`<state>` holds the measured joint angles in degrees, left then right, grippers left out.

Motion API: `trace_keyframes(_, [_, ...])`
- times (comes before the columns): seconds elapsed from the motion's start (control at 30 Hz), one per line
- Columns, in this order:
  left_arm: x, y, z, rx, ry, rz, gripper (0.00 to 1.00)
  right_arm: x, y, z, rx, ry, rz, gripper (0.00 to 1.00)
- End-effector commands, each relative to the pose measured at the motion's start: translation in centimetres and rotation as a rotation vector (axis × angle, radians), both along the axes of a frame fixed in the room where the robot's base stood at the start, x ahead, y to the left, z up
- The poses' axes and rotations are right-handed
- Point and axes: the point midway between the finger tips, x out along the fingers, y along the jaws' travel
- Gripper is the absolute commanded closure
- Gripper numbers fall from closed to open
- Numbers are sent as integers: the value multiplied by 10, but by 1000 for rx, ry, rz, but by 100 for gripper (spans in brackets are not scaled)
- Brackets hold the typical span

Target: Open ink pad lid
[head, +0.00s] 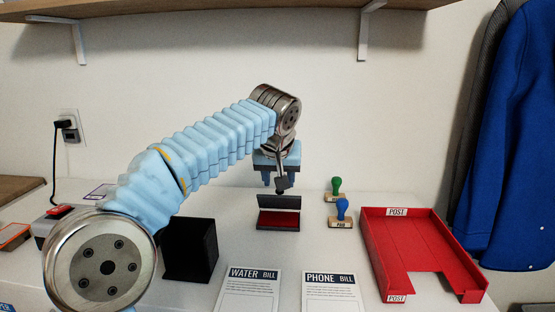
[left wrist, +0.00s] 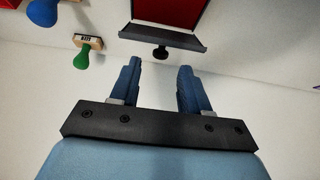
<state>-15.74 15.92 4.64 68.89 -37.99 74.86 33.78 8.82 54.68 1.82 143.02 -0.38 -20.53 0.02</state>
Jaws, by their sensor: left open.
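The ink pad (head: 278,220) is a dark, shallow case with a red pad, on the white table in the middle of the head view. Its dark lid (head: 279,202) stands raised at the back edge, so the red pad is exposed. In the left wrist view the red pad (left wrist: 170,12) is at the top, with the lid (left wrist: 161,38) and its small black knob (left wrist: 160,52) nearer me. My left gripper (head: 275,181) is open and empty just behind and above the lid; its fingers (left wrist: 158,72) appear apart from the lid. My right gripper is not in view.
Green (head: 334,190) and blue (head: 341,212) stamps stand right of the pad. A red post tray (head: 415,237) is farther right. A black box (head: 190,250) is at front left. Water bill (head: 249,293) and phone bill (head: 331,294) lie in front. A shelf (head: 230,12) hangs above.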

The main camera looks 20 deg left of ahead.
Motion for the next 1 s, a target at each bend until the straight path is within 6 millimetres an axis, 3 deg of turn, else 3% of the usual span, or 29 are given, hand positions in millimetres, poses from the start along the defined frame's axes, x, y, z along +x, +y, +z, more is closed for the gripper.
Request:
trace_keyframes(0.2, [-28, -9, 48, -3, -5, -1, 54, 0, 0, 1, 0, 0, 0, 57])
trace_keyframes(0.4, [-46, -14, 78, 0, -3, -2, 54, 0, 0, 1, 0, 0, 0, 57])
trace_keyframes(0.6, [-53, -15, 88, 0, 0, 0, 54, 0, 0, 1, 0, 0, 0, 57])
trace_keyframes(1.0, [-53, -15, 88, 0, -1, 0, 54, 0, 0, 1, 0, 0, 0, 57])
